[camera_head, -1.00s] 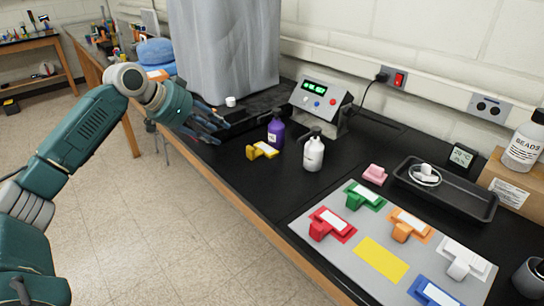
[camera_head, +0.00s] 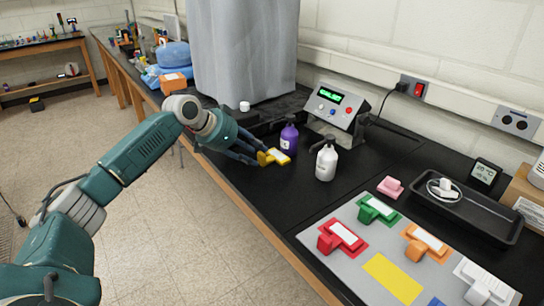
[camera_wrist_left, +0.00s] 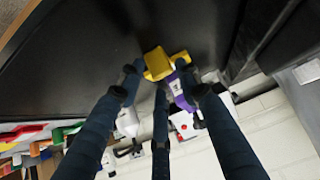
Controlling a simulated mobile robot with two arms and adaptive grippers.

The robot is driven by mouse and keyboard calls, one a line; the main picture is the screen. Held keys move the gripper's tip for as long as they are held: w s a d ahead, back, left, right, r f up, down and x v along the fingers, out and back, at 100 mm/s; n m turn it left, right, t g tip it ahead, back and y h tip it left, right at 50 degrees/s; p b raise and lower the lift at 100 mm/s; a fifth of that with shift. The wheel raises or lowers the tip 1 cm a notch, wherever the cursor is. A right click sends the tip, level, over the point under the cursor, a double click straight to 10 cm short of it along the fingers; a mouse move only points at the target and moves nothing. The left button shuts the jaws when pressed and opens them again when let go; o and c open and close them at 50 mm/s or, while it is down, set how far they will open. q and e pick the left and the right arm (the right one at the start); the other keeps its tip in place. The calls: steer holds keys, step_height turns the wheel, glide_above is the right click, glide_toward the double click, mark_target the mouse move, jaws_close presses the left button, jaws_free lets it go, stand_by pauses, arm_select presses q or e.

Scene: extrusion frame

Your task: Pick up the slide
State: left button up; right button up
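The yellow slide (camera_head: 275,156), with a white label on top, lies on the black bench in front of the purple bottle (camera_head: 289,138). My left gripper (camera_head: 254,157) reaches it from the left, its fingertips right at the slide's left end. In the left wrist view the slide (camera_wrist_left: 158,64) shows just beyond the three spread fingers (camera_wrist_left: 160,80). The fingers look open, with a gap on either side of the slide; whether any fingertip touches it I cannot tell. My right gripper is in neither view.
A white bottle (camera_head: 326,162) stands right of the slide, and a display box (camera_head: 335,105) behind. A grey mat (camera_head: 340,268) at the right holds red, green, orange and white pieces, and its yellow patch (camera_head: 392,278) is bare. The bench's front edge runs close by the gripper.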

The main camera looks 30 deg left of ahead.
arm_select(q)
steer(key=shift+x, duration=1.05)
jaws_close()
